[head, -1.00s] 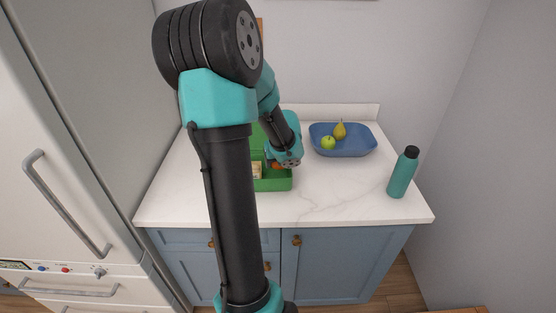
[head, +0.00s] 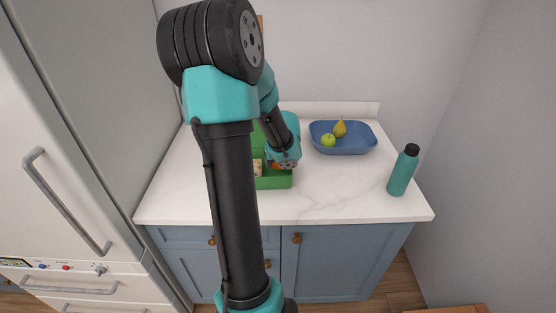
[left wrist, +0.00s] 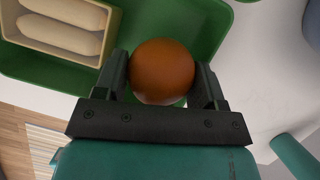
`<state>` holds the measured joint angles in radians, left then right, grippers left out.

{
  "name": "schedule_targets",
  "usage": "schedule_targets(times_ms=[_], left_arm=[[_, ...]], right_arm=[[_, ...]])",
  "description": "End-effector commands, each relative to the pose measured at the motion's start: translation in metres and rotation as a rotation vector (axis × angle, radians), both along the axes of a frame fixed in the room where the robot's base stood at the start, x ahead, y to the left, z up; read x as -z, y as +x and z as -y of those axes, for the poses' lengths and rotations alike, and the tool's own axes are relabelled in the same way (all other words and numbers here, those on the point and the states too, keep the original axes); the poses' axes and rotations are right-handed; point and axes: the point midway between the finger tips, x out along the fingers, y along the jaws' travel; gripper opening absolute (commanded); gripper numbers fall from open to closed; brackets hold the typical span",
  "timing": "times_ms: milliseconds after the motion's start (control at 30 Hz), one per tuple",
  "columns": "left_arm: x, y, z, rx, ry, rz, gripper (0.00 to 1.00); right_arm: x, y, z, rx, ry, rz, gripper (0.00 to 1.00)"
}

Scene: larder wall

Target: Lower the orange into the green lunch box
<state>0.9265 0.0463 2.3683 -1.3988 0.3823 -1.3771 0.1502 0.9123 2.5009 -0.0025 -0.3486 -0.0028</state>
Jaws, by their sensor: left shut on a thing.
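The orange (left wrist: 162,72) sits between the two fingers of my left gripper (left wrist: 160,80) in the left wrist view, and the gripper is shut on it. The green lunch box (left wrist: 213,22) lies under and around the orange in that view. In the head view the green lunch box (head: 276,183) stands on the counter, partly hidden behind my arm. My left gripper is at the box's right part there, and the orange (head: 276,166) shows only as a small patch. I cannot tell whether the orange touches the box floor. My right gripper is not in view.
A beige container with long pale rolls (left wrist: 62,30) sits in the box's left part. A blue tray (head: 345,150) with a green apple (head: 328,140) and a pear (head: 340,128) stands behind right. A teal bottle (head: 402,172) stands at the right. The white counter (head: 330,195) between is clear.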

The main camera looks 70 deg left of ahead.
Motion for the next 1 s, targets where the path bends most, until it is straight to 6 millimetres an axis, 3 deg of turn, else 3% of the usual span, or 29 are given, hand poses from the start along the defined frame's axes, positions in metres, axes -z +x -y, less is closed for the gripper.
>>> schedule_targets(times_ms=[400, 433, 700, 1000], left_arm=[[0.0026, 0.0, 0.0, 0.001, 0.0, 0.0, 0.37], [0.0026, 0.0, -0.0001, 0.001, 0.0, 0.0, 0.65], [0.0026, 0.0001, 0.0, 0.001, 0.0, 0.0, 0.91], [0.0011, 0.0002, 0.0006, 0.001, 0.001, 0.0, 0.94]], right_arm=[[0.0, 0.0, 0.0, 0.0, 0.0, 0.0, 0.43], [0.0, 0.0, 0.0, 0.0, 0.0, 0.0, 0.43], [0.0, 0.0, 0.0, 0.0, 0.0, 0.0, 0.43], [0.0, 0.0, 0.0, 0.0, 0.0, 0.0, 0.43]])
